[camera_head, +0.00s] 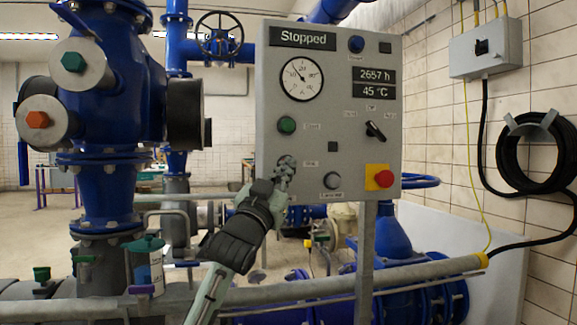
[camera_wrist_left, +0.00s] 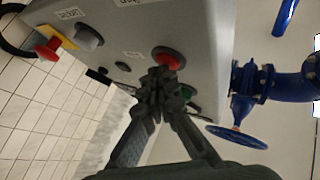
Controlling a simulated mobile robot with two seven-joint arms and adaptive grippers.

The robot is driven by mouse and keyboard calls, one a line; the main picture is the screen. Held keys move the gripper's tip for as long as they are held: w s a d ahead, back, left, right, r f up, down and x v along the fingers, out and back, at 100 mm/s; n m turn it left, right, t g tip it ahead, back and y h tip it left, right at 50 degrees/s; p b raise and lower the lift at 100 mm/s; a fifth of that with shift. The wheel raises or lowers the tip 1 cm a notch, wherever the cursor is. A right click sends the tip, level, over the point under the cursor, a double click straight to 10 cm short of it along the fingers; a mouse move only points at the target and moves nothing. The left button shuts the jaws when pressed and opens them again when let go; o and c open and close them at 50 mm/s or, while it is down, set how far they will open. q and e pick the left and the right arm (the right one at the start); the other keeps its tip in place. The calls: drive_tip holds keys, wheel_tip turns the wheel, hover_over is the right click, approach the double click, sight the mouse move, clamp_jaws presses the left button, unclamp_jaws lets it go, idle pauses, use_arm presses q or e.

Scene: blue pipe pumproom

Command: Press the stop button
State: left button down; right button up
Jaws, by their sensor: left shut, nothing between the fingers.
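The grey control panel (camera_head: 335,110) faces me, and its display (camera_head: 303,38) reads "Stopped". My left gripper (camera_head: 286,168) is shut and empty, with its fingertips in front of the panel below the green button (camera_head: 287,125). The fingertips hide the stop button in the head view. In the left wrist view, the red stop button (camera_wrist_left: 168,56) shows just beyond the shut fingertips (camera_wrist_left: 163,80), which overlap its lower edge. I cannot tell whether they touch it. My right gripper is not in view.
A red emergency knob on a yellow plate (camera_head: 379,177) and a grey button (camera_head: 332,181) sit right of the gripper. A black rotary switch (camera_head: 375,131) is above them. A grey pipe rail (camera_head: 400,271) crosses below the panel; blue pipework (camera_head: 105,110) stands at left.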

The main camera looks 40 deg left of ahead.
use_arm(q)
drive_tip(key=shift+a, duration=0.1)
idle(0.3)
drive_tip(key=shift+s+d+f, duration=0.1)
drive_tip(key=shift+s+d, duration=0.1)
drive_tip(key=shift+d, duration=0.15)
drive_tip(key=s+d+p, duration=0.1)
drive_tip(key=s+d, duration=0.3)
drive_tip(key=shift+d, duration=0.3)
idle(0.3)
idle(0.5)
